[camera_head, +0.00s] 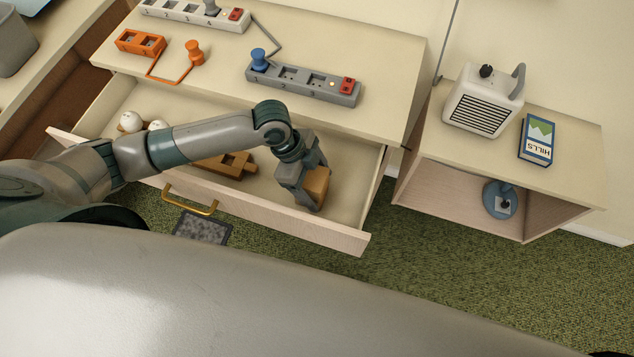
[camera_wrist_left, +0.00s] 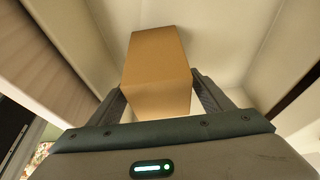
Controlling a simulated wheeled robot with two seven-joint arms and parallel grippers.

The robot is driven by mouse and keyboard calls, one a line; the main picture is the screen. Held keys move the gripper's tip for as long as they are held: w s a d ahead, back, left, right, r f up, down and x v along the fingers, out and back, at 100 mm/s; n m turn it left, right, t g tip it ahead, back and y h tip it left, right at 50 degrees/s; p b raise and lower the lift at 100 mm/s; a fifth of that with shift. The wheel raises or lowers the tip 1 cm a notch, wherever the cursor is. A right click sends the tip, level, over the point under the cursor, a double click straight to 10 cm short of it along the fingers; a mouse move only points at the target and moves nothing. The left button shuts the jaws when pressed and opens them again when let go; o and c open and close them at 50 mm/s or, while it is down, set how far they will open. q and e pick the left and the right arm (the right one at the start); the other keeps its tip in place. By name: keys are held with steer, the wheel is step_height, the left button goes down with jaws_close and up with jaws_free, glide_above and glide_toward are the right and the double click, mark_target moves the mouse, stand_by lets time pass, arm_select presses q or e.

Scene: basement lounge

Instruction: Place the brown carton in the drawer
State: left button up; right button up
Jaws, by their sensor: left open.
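The brown carton (camera_head: 319,183) is inside the open drawer (camera_head: 338,237), near its right end. In the left wrist view the carton (camera_wrist_left: 155,62) stands between my left gripper's fingers (camera_wrist_left: 157,88), with the drawer's pale interior around it. My left gripper (camera_head: 303,196) reaches down into the drawer from the left, with its jaws open around the carton. The gripper hides part of the carton in the head view, and I cannot clearly see its underside. My right gripper is not in view.
The drawer also holds a brown wooden block (camera_head: 229,163) and white round items (camera_head: 131,120). Power strips (camera_head: 302,84) and an orange plug (camera_head: 194,53) lie on the top above.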

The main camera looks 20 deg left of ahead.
arm_select(q)
steer(key=shift+r, duration=0.15)
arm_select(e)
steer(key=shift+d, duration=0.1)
arm_select(q)
steer(key=shift+a+r, duration=0.25)
steer(key=shift+r, duration=0.3)
steer(key=b+v, duration=0.1)
steer(key=v, duration=0.9)
steer(key=shift+a+r, duration=0.2)
steer(key=shift+r, duration=0.15)
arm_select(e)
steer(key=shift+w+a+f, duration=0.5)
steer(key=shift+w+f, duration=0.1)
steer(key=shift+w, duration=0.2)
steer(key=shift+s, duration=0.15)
